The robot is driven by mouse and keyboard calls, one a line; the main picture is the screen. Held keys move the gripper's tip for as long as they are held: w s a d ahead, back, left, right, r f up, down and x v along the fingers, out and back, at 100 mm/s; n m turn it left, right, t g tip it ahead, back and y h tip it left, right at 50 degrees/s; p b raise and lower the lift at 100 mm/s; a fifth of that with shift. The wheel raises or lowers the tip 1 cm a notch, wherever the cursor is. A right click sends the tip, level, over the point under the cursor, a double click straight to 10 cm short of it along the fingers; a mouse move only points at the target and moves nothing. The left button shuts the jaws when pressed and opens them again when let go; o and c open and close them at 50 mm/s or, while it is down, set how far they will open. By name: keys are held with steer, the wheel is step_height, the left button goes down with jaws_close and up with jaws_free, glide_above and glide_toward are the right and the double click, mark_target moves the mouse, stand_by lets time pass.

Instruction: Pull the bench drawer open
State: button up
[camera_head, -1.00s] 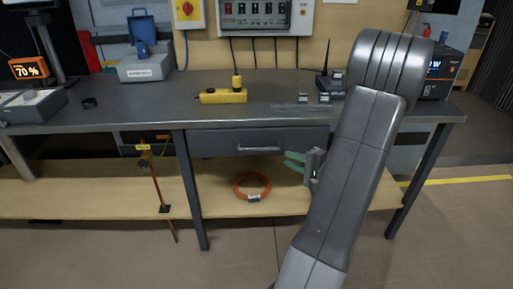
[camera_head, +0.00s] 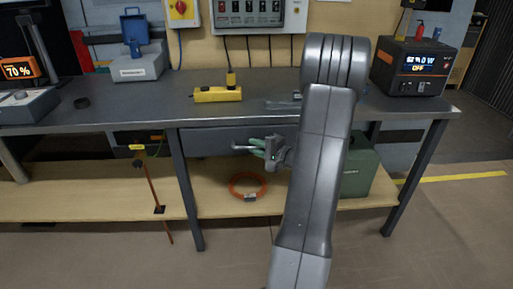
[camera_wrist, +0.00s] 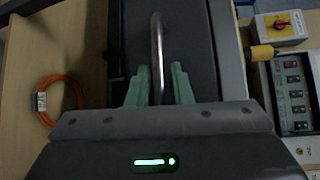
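The bench drawer (camera_head: 207,141) has a dark grey front under the bench top and looks shut in the head view. Its pale bar handle (camera_head: 240,148) shows left of my gripper (camera_head: 258,147), which is at the drawer front. In the wrist view the handle (camera_wrist: 157,45) runs between the two green fingers of my gripper (camera_wrist: 160,85). The fingers stand apart on either side of the bar, with a small gap at the right finger. Contact at the left finger is unclear. My arm hides the drawer's right part in the head view.
The bench top (camera_head: 130,108) carries a yellow power strip (camera_head: 217,95), a blue-and-grey case (camera_head: 138,66) and a power unit (camera_head: 410,68). On the lower shelf (camera_head: 100,200) lie an orange cable coil (camera_head: 248,186) and a green box (camera_head: 358,170). Floor in front is clear.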

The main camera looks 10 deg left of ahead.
jaws_close()
steer(key=shift+s, duration=0.1)
steer(key=s+d+b, duration=0.3)
steer(key=s, duration=0.9)
steer(key=s+d+b, duration=0.4)
steer(key=s, duration=0.9)
steer(key=shift+s+d+b, duration=0.2)
steer(key=shift+s+b, duration=0.1)
jaws_free()
steer(key=shift+d, duration=0.1)
